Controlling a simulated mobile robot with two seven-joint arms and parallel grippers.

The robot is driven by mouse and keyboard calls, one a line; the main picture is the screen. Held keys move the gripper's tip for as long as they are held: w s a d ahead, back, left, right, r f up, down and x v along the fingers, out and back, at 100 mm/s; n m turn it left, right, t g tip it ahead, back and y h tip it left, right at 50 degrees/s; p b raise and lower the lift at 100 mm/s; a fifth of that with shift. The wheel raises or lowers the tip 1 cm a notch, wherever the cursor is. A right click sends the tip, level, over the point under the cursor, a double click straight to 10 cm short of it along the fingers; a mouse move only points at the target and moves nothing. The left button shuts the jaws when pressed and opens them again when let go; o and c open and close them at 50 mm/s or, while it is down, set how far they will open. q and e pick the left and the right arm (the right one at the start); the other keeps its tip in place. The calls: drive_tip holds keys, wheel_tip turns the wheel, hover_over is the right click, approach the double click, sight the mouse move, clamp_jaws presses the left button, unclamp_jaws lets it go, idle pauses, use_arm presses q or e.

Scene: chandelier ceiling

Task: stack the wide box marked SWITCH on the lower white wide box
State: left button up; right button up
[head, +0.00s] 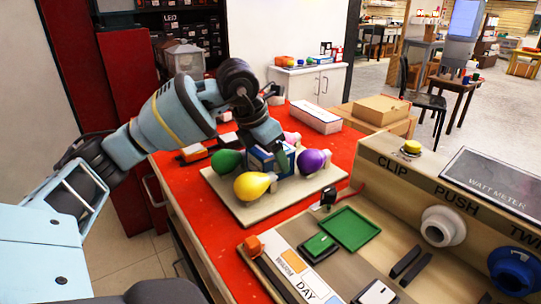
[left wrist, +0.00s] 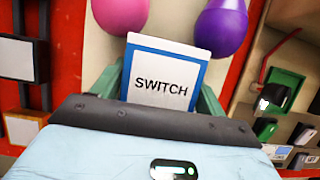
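The SWITCH box (left wrist: 163,82), white-faced with a blue border, fills the middle of the left wrist view. In the head view the box (head: 261,158) is largely hidden behind my left gripper (head: 272,150). It is among the coloured bulbs over the pale board. In the left wrist view the green fingers lie against both sides of the box, so my left gripper appears shut on it. A long white box (head: 315,117) with a reddish edge lies flat at the back of the red bench, beyond the board. My right gripper does not show.
Green (head: 227,161), yellow (head: 253,185), purple (head: 313,161) and pink (head: 292,138) bulbs surround the box on the pale board (head: 245,214). A green tray (head: 351,229) and a control console (head: 450,205) stand at right. The red bench is clear between board and white box.

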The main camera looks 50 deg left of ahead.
use_arm(q)
drive_tip(key=c, duration=0.7)
wheel_tip(320, 180, up, 9)
drive_tip(key=shift+f+p, duration=0.1)
drive_tip(key=shift+p, duration=1.15)
drive_tip(key=shift+r, duration=0.6)
